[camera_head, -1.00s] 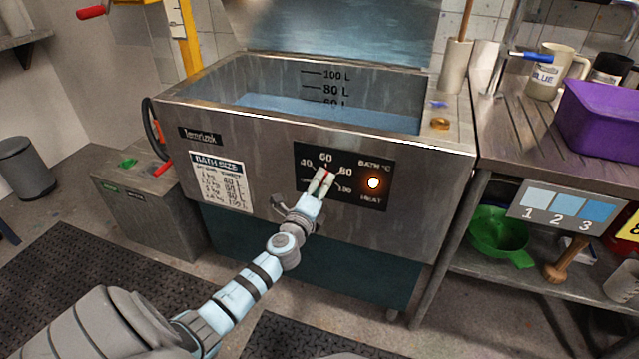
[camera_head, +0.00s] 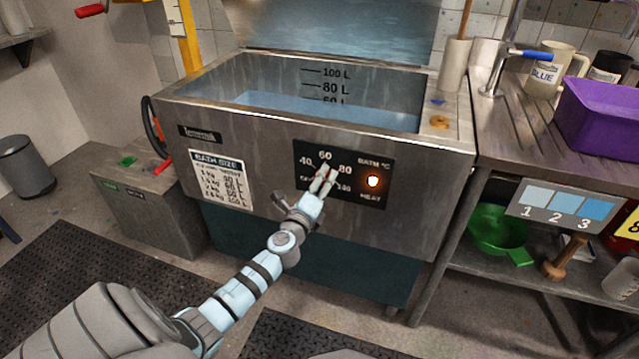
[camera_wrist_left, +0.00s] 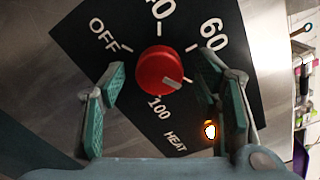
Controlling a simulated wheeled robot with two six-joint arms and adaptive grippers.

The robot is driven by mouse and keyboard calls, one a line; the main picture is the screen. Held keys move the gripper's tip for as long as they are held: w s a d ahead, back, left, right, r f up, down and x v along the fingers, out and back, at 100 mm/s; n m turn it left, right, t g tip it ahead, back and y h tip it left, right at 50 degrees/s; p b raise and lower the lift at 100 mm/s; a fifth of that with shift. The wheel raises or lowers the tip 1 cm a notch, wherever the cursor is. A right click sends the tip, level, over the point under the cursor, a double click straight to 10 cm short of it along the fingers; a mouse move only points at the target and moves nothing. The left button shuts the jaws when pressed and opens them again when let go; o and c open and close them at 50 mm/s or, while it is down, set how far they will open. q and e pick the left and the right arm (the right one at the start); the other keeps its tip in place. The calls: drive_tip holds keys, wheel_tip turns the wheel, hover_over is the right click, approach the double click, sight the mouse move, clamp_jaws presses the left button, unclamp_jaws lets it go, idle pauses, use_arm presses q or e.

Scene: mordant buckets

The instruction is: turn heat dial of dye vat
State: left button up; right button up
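The dye vat (camera_head: 250,150) is a steel tank with blue liquid and a black heat panel (camera_head: 375,160) on its front. My left gripper (camera_head: 324,179) is in front of this panel, hiding most of the dial in the head view. In the left wrist view, the round red heat dial (camera_wrist_left: 160,71) sits between the two green fingers of my left gripper (camera_wrist_left: 160,82). They are open, with gaps on both sides. The dial's white mark points to the lower right, between 60 and 100; the 80 is hidden there. The heat lamp (camera_head: 373,181) glows orange. My right gripper is not in view.
A counter (camera_head: 500,135) with a purple bin (camera_head: 600,115) and mugs stands right of the vat. A grey box (camera_head: 150,215) with a green button stands left. The vat's front is otherwise clear around my left arm.

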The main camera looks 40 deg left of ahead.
use_arm(q)
drive_tip(key=v, duration=1.2)
